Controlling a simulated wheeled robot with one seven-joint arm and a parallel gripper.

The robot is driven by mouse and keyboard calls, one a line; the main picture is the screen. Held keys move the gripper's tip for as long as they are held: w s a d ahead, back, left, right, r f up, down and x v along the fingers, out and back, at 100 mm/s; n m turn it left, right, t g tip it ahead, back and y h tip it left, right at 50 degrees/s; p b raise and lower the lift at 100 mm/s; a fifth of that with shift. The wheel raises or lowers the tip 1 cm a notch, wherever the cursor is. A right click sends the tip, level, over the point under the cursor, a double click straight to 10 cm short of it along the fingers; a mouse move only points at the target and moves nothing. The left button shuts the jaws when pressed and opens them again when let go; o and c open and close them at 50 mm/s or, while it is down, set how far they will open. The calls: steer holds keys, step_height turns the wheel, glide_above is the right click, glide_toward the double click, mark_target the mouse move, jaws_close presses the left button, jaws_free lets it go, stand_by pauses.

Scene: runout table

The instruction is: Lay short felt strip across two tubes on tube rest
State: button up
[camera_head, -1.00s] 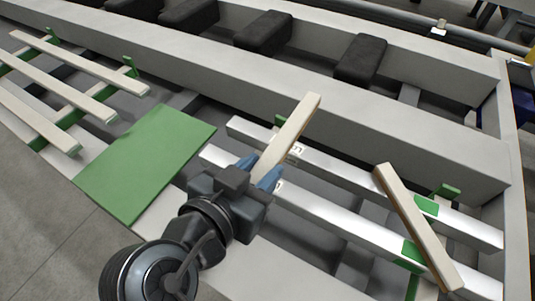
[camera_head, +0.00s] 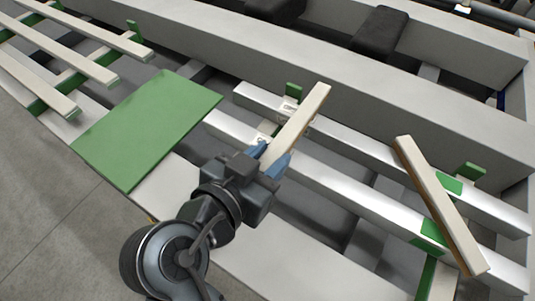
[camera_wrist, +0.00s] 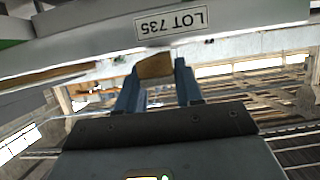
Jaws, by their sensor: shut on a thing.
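My gripper (camera_head: 266,158) is shut on a short beige felt strip (camera_head: 304,115), which points up and right. In the head view the strip crosses over two pale tubes, the far tube (camera_head: 350,147) and the near tube (camera_head: 335,188), near their left ends. I cannot tell whether it touches them. In the wrist view the strip's brown end (camera_wrist: 155,66) sits between the blue fingers, below a tube with an upside-down LOT 735 label (camera_wrist: 170,20). A second strip (camera_head: 440,203) lies across both tubes at the right, beside green pads.
The tube rest has green supports, one at the right (camera_head: 472,171). A flat green panel (camera_head: 145,130) lies left of the tubes. Several strips lie on a rack (camera_head: 75,60) at the upper left. A long grey beam (camera_head: 400,115) runs behind the tubes, with black blocks (camera_head: 380,28) beyond.

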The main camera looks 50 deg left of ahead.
steer(key=shift+f+b, duration=0.45)
steer(key=shift+f, duration=0.1)
steer(key=o, duration=1.2)
